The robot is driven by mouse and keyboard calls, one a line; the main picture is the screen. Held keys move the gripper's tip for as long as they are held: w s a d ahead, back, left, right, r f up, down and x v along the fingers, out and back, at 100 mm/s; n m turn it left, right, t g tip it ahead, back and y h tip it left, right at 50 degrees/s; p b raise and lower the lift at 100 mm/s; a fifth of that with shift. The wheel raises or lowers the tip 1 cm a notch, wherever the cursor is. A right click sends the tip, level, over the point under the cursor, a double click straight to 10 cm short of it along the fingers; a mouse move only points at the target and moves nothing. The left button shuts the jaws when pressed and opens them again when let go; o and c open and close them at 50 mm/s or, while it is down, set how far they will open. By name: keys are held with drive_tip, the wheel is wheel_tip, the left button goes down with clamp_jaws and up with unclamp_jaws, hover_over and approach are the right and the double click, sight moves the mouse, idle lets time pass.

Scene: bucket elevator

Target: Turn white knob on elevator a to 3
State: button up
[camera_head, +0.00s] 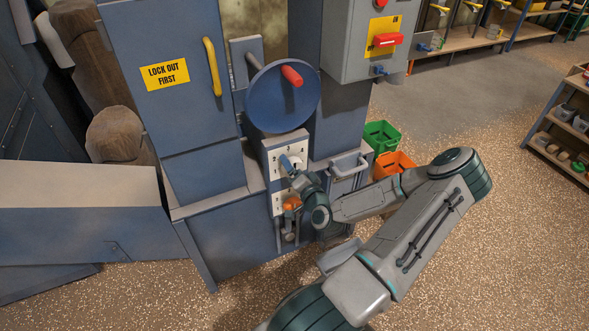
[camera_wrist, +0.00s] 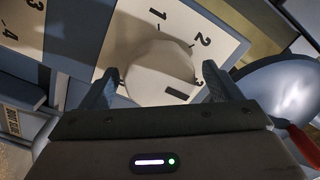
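The white knob (camera_wrist: 158,72) sits on a white dial plate (camera_wrist: 112,55) with the numbers 1, 2 and a partly covered 3. A dark mark on the knob lies at its lower right, close to the 3. My gripper (camera_wrist: 160,78) has one finger on each side of the knob, with a narrow gap showing beside it, at least on the right. In the head view the white plate (camera_head: 272,146) is on the front of the blue machine, and my gripper (camera_head: 290,163) covers most of the knob.
A blue handwheel (camera_head: 270,105) with a red grip is just above the plate. An orange-topped lever (camera_head: 292,203) is below it, and a grey handle (camera_head: 350,167) is to the right. Green (camera_head: 381,136) and orange (camera_head: 392,163) bins stand on the floor.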

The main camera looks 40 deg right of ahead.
drive_tip(key=b+v, duration=0.1)
drive_tip(key=v, duration=1.2)
drive_tip(key=shift+s+a, duration=0.15)
drive_tip(key=shift+s, duration=0.2)
